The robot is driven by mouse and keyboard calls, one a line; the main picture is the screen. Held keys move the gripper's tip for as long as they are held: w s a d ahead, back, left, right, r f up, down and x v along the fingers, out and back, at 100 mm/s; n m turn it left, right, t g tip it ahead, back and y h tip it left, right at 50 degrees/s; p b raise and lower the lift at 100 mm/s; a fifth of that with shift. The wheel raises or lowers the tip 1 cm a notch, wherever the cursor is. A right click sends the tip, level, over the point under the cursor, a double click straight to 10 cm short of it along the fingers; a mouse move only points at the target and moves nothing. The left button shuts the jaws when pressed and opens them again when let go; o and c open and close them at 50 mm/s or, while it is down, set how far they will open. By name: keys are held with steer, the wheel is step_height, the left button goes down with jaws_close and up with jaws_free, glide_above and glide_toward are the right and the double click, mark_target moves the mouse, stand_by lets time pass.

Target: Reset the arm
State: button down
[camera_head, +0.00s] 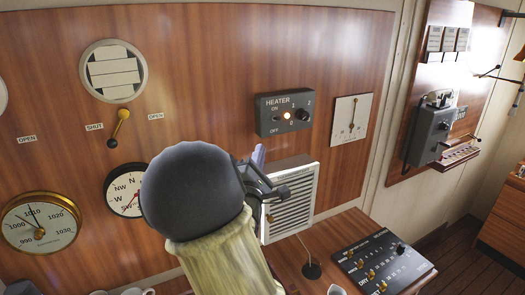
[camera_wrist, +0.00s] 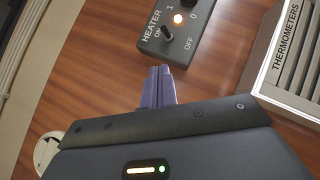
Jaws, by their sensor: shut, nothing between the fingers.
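My gripper (camera_wrist: 158,72) is shut, with its two purple-blue fingers together and nothing between them. In the wrist view its tips are close to the lower edge of the grey heater box (camera_wrist: 180,28), near the ON/OFF switch; I cannot tell whether they touch. In the head view the gripper (camera_head: 259,152) is partly hidden behind my dark round arm joint, below and left of the heater box (camera_head: 284,112). The heater's lamp is lit orange.
A louvred thermometer box (camera_head: 292,200) is right beside my gripper. A dial (camera_head: 123,190) and a brass barometer (camera_head: 40,222) are on the wooden wall to the left. A switch panel (camera_head: 384,262) lies on the desk below. A telephone box (camera_head: 432,132) hangs at right.

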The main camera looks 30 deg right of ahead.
steer(key=shift+s+a+f, duration=0.1)
steer(key=shift+s+a, duration=0.7)
steer(key=shift+s, duration=0.1)
steer(key=a+f+m+g+y+b, duration=0.1)
steer(key=a+f+m+g+y, duration=0.35)
steer(key=f, duration=0.45)
steer(key=a+f+m+g+y, duration=0.1)
steer(key=a+f+m+y, duration=0.3)
steer(key=f+y, duration=0.45)
steer(key=s+a+f+m+g+y, duration=0.1)
steer(key=s+a+f+m+g, duration=0.1)
steer(key=s, duration=0.3)
steer(key=s+a+f+m+g+b, duration=0.1)
steer(key=s+a+f+m+g, duration=0.1)
steer(key=s+a+f+g, duration=0.1)
steer(key=s+a+f+m+g+y, duration=0.1)
steer(key=s+a+f+m+g, duration=0.1)
steer(key=s, duration=0.5)
steer(key=shift+s+a+f+g+y, duration=0.3)
steer(key=shift+a+f+g, duration=0.25)
steer(key=shift+a, duration=0.6)
steer(key=shift+w, duration=0.1)
